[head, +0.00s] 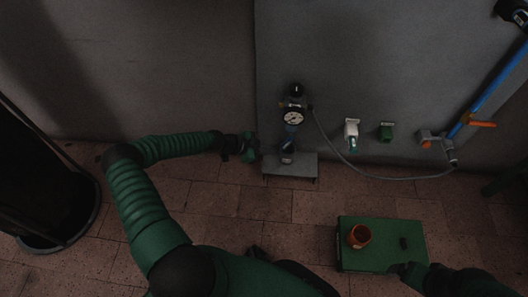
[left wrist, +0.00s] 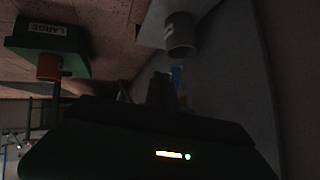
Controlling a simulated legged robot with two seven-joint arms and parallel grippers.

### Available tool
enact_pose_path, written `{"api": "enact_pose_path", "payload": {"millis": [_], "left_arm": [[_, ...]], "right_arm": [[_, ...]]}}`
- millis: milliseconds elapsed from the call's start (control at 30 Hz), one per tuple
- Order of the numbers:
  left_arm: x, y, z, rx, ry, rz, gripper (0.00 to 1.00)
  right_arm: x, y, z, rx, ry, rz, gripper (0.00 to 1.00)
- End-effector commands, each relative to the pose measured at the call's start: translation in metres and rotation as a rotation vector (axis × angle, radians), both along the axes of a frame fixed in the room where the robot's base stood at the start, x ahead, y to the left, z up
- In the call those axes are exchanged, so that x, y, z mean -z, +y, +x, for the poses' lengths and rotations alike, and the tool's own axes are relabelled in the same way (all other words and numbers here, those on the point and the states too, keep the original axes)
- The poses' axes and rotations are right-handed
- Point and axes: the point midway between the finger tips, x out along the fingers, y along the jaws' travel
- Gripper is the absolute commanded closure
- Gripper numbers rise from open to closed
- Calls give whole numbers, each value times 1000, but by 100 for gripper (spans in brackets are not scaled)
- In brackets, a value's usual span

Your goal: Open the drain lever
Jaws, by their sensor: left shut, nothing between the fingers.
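An orange lever (head: 481,123) sits on the blue pipe (head: 495,82) at the right of the wall; a second small orange part (head: 427,144) is by the fitting below it. I cannot tell which is the drain lever. A gauge unit (head: 292,118) hangs on the wall above a small grey shelf (head: 291,165). My left gripper (head: 252,148) is shut and empty, just left of the gauge unit and shelf, apart from the orange levers. Its dark fingers show in the left wrist view (left wrist: 161,90). My right gripper (head: 404,269) is at the green box's front edge; its fingers are unclear.
The green box (head: 380,230) stands on the tiled floor with an orange cup (head: 360,236) and a small dark object (head: 403,242) on top. A grey hose (head: 345,160) runs from the gauge unit to the pipe. White (head: 351,132) and green (head: 386,131) wall fittings lie between.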

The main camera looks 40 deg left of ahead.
Motion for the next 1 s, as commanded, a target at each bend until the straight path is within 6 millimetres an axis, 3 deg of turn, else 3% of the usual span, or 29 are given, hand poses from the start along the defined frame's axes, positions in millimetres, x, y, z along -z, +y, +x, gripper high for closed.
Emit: {"api": "enact_pose_path", "payload": {"millis": [200, 500, 1000], "left_arm": [[-9, 29, -34, -5, 2, 1, 100], [-7, 61, -73, -1, 2, -1, 100], [-6, 64, -77, 1, 1, 0, 100]], "right_arm": [[-25, 0, 0, 0, 0, 0, 15], [-41, 0, 0, 0, 0, 0, 15], [-41, 0, 0, 0, 0, 0, 15]]}}
